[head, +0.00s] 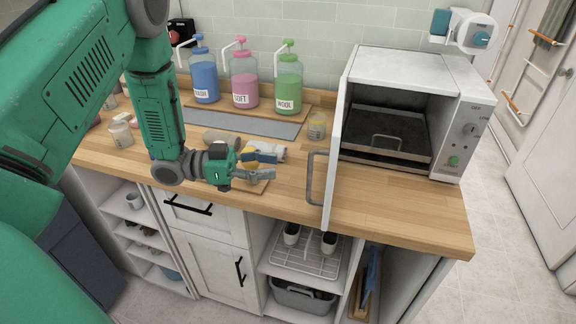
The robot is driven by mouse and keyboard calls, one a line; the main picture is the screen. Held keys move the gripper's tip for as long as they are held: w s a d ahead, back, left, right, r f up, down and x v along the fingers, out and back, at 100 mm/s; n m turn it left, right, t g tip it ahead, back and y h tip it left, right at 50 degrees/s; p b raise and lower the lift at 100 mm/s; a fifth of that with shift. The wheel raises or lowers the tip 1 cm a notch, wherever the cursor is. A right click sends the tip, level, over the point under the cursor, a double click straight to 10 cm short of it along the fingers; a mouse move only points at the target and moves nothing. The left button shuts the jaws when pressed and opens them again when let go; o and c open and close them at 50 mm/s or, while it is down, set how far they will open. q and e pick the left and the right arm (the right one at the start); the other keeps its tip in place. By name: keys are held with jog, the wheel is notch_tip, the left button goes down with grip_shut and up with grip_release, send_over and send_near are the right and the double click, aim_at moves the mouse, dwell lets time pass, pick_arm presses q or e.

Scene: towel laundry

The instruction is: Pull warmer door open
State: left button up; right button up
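The white warmer (408,63) stands at the right end of the wooden counter. Its door (339,135) is swung open toward the front left, showing the dark interior with a tray and wire handle inside. The grey door handle (316,178) is on the door's left-facing side, near its front edge. My green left gripper (266,174) is low over the counter, left of the handle and apart from it. Its fingers point right and look empty, but their spacing is unclear. My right gripper is not in view.
Rolled towels (268,150) lie just behind my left gripper. Blue (204,82), pink (244,86) and green (288,90) pump bottles stand at the back. A small jar (317,126) is left of the door. Counter in front of the warmer (400,205) is clear.

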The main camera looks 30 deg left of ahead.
pick_arm(q)
jog(key=v, duration=0.6)
jog(key=shift+s, duration=0.35)
jog(key=shift+a, duration=0.1)
